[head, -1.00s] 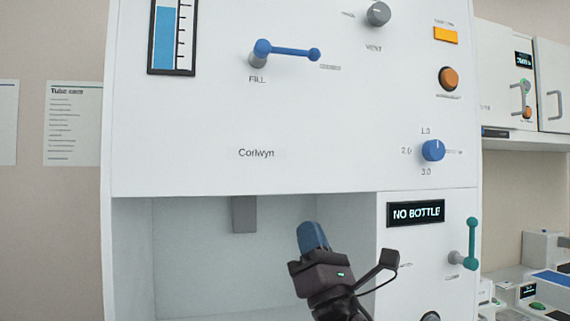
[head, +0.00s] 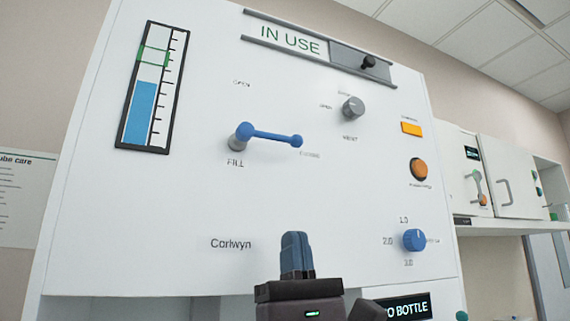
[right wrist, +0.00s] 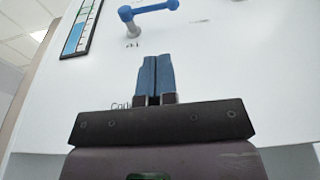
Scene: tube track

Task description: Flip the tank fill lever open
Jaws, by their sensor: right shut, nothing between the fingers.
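The blue tank fill lever (head: 270,137) is on the white panel above the FILL label. Its arm runs from the pivot at left to a ball end at right, pointing towards the closed-side label; the OPEN label is above the pivot. The lever also shows at the top of the right wrist view (right wrist: 150,10). My right gripper (head: 296,240) has blue fingers, shut and empty, below the lever and in front of the panel. Its fingers (right wrist: 155,62) point up the panel in the right wrist view, apart from the lever. My left gripper is not in view.
A tank gauge (head: 150,88) with blue fill and a green band is left of the lever. A grey vent knob (head: 353,107), an orange button (head: 419,169) and a blue selector knob (head: 414,240) are to the right. An IN USE slider (head: 320,48) is above.

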